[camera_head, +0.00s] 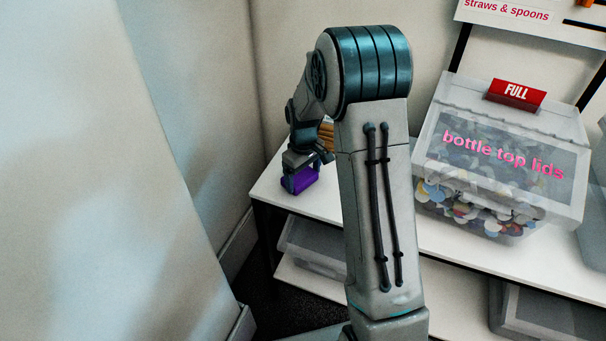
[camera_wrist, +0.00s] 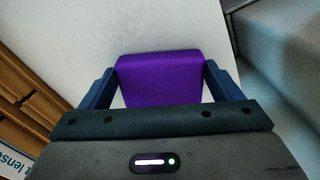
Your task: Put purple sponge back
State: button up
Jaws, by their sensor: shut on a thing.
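The purple sponge (camera_head: 302,180) is at the left end of the white shelf top, below my wrist in the head view. In the wrist view the purple sponge (camera_wrist: 160,78) sits between the two dark blue fingers, over the white surface. My gripper (camera_wrist: 160,82) is shut on it; in the head view my gripper (camera_head: 299,178) points down at the left end of the shelf. I cannot tell whether the sponge touches the surface. My arm hides part of the shelf behind it.
The white shelf top (camera_head: 400,225) carries a clear bin of bottle top lids (camera_head: 490,165) with a red FULL sign (camera_head: 516,94). A wooden thing (camera_head: 326,134) stands behind my wrist. A wall is close at left. Clear bins (camera_head: 312,250) sit on the lower shelf.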

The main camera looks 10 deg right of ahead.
aim_at(304, 178)
jog(key=shift+f, duration=0.2)
jog(key=o, duration=0.8)
jog(key=shift+r, duration=0.1)
notch_tip(304, 178, up, 12)
jog(key=s+r+m+t, duration=0.1)
jog(key=s+r+m, duration=0.1)
jog(key=s, duration=1.1)
jog(key=s+a+r+m+t, duration=0.1)
jog(key=s+r+m, duration=0.2)
jog(key=s, duration=1)
jog(key=shift+m, duration=0.7)
